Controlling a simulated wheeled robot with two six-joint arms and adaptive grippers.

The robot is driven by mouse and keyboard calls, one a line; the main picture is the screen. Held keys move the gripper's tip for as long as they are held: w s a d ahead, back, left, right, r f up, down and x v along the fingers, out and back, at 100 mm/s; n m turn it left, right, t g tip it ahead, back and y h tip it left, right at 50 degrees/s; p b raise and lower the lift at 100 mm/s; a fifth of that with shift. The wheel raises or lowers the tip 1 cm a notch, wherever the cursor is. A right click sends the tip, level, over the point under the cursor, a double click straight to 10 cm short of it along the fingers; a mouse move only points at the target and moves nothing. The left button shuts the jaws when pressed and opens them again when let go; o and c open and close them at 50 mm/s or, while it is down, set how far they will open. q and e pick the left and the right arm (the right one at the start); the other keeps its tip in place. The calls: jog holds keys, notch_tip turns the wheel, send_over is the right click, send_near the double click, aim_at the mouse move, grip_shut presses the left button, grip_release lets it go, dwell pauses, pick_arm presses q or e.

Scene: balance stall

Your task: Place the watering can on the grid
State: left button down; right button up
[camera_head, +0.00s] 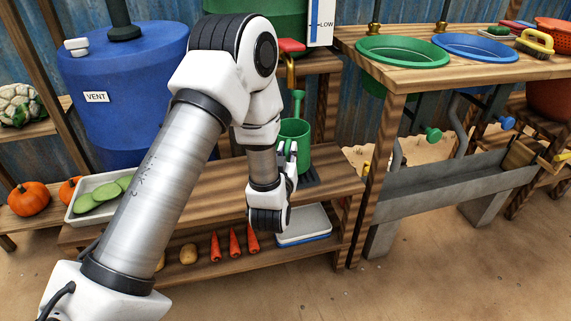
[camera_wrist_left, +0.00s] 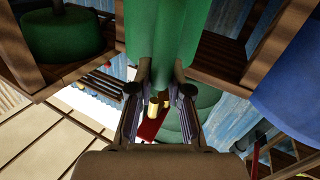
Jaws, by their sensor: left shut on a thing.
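The green watering can (camera_head: 294,133) is upright above the lower wooden bench, just below the tap. My left gripper (camera_head: 289,152) is at its near side and shut on it. In the left wrist view the can (camera_wrist_left: 165,40) fills the top middle, and the fingers of my left gripper (camera_wrist_left: 158,95) close on its lower visible part. A dark grid (camera_head: 309,179) shows on the bench top by the foot of the can. My gripper and the can hide part of it, and I cannot tell whether the can touches it. My right gripper is not in view.
A tap with a red handle (camera_head: 291,47) hangs over the can from a green barrel. A blue barrel (camera_head: 120,85) stands at left, beside a white tray of green slices (camera_head: 100,197). A taller table (camera_head: 400,76) with green and blue basins stands close at right.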

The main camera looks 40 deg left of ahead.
pick_arm(q)
jog(key=f, duration=0.1)
jog(key=f+b, duration=0.1)
jog(key=w+a+f+b, duration=0.1)
jog(key=f, duration=0.1)
jog(key=shift+s+r, duration=0.15)
jog(key=shift+r, duration=0.1)
jog(key=c, duration=1.1)
grip_release()
jog(key=shift+f, duration=0.1)
jog(key=p+v, duration=0.3)
jog(key=v, duration=0.9)
jog(key=s+d+f+m+g+h, duration=0.25)
jog(key=s+f+g, duration=0.25)
jog(key=f, duration=0.5)
jog(key=s+d+f+m+g+h, duration=0.1)
jog(key=s+d+f+g+h, duration=0.25)
jog(key=f, duration=0.65)
jog(key=s+d+f+m+g+h, duration=0.1)
jog(key=s+f+g, duration=0.2)
jog(key=s, duration=0.4)
jog(key=s+d+f+m+g, duration=0.1)
jog(key=s+f+g, duration=0.2)
jog(key=s, duration=0.4)
jog(key=shift+g+h+b, duration=0.3)
jog(key=shift+g+h, duration=0.1)
jog(key=shift+g, duration=0.45)
